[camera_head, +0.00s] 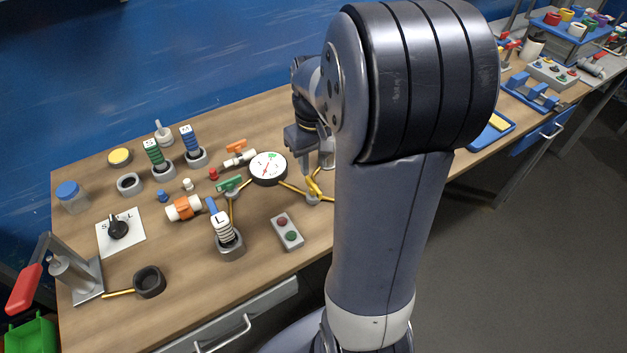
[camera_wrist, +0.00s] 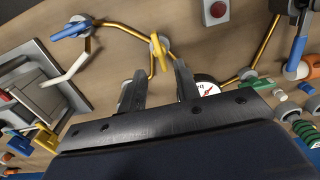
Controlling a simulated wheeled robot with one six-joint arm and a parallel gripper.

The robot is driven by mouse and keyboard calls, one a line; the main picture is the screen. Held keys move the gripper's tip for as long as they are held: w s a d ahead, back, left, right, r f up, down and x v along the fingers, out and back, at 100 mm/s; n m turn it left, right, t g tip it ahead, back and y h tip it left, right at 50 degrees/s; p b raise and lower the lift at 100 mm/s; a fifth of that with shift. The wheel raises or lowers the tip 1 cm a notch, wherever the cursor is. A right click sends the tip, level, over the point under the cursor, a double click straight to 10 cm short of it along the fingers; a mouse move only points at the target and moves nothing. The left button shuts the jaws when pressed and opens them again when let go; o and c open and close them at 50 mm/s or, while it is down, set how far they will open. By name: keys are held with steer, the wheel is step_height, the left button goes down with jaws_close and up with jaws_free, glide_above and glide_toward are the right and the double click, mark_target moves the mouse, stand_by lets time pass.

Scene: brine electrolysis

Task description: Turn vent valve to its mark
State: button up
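No label picks out the vent valve. A valve with a yellow lever (camera_head: 314,186) sits on gold piping at the bench's right part, partly beside my arm. In the wrist view the yellow lever (camera_wrist: 158,48) lies just beyond the fingertips, with no contact visible. A green-handled valve (camera_head: 229,184) is left of it, and a blue-handled one (camera_wrist: 70,30) shows in the wrist view. My gripper (camera_wrist: 160,70) is open, with an empty gap between its two fingers. It also shows in the head view (camera_head: 302,140), above the bench behind the yellow lever. No mark can be made out.
A round gauge (camera_head: 268,168) stands close left of my gripper. A button box (camera_head: 287,231) and a grey holder with a blue-topped item (camera_head: 229,249) are nearer the front. Left of these lie a dial plate (camera_head: 134,234) and a dark cup (camera_head: 149,282). My arm hides the bench's right end.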

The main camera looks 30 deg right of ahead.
mark_target(313, 184)
steer(key=f, duration=0.7)
steer(key=shift+w+d+f, duration=0.1)
steer(key=shift+w+f, duration=0.05)
steer(key=shift+w, duration=0.05)
steer(key=shift+c, duration=0.3)
jaws_close()
